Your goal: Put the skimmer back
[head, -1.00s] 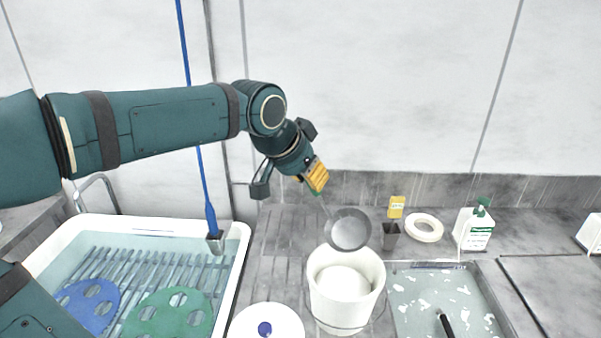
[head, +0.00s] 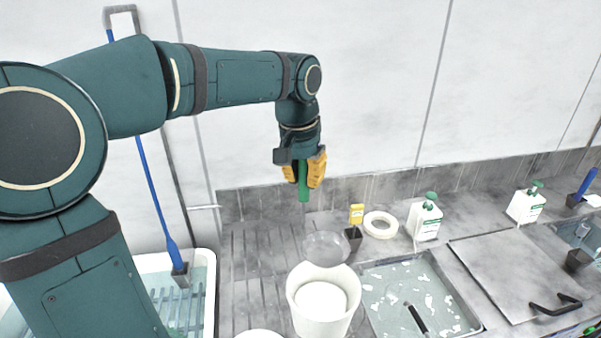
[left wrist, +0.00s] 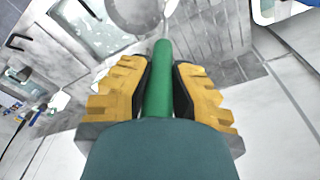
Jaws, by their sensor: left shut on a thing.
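My left gripper (head: 304,178) points down and is shut on the green handle of the skimmer (head: 327,247). The skimmer's round grey bowl hangs below, just above and behind the rim of the white bucket (head: 295,293); I cannot tell whether it touches the rim. The bucket holds something white. In the left wrist view, the green handle (left wrist: 158,85) lies between the yellow fingers (left wrist: 160,90), with the bowl (left wrist: 140,10) beyond at the top. My right gripper is not in view.
A dark cup (head: 353,241) with a yellow tag, a cream ring (head: 381,225) and a white pump bottle (head: 425,220) stand behind the bucket.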

